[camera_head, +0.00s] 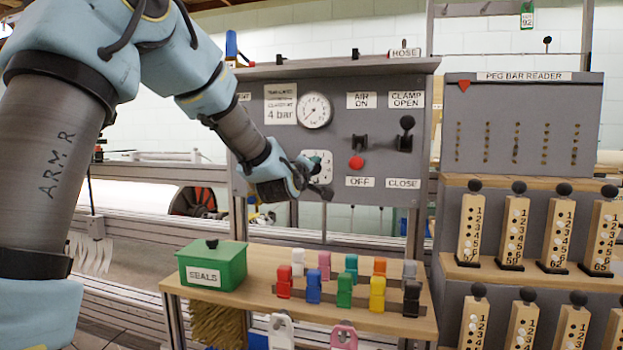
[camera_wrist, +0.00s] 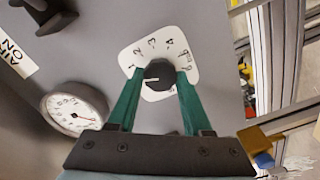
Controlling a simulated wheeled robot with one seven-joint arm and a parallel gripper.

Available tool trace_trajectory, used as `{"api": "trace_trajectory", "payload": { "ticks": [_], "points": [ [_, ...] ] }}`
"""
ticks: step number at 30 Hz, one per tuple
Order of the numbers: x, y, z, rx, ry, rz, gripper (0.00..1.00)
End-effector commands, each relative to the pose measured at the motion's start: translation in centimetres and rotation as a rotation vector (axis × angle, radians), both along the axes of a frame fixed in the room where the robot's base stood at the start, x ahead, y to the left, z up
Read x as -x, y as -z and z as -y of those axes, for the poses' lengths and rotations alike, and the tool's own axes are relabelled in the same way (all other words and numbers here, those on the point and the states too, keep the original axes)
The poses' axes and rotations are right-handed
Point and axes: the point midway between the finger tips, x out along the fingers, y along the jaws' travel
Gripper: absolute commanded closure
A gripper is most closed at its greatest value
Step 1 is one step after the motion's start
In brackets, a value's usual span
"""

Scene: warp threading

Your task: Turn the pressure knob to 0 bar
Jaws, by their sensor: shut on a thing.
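The pressure knob (camera_wrist: 158,75) is a dark round knob on a white dial plate with numbers around its edge. In the wrist view my gripper (camera_wrist: 157,82) has its two green fingers on either side of the knob, shut on it. A short white mark on the knob points left and slightly down in that view. The lower part of the plate is partly hidden by the fingers. In the head view my gripper (camera_head: 315,168) is at the white plate (camera_head: 326,157), and the knob is mostly hidden behind it.
A round gauge (camera_head: 314,110) sits above the knob on the grey panel, beside a label reading 4 bar (camera_head: 281,104). A wooden shelf (camera_head: 240,294) with coloured blocks is below.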

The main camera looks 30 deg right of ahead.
Motion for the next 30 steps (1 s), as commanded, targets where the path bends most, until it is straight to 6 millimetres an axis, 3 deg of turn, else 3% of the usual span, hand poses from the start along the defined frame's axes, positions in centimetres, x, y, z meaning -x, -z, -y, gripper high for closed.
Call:
{"api": "trace_trajectory", "payload": {
  "ticks": [13, 30],
  "points": [
    [-0.04, 0.31, -0.07, 0.217, -0.001, -0.204, 1.00],
    [0.00, 0.21, -0.01, 0.273, -0.001, -0.259, 1.00]
  ]
}}
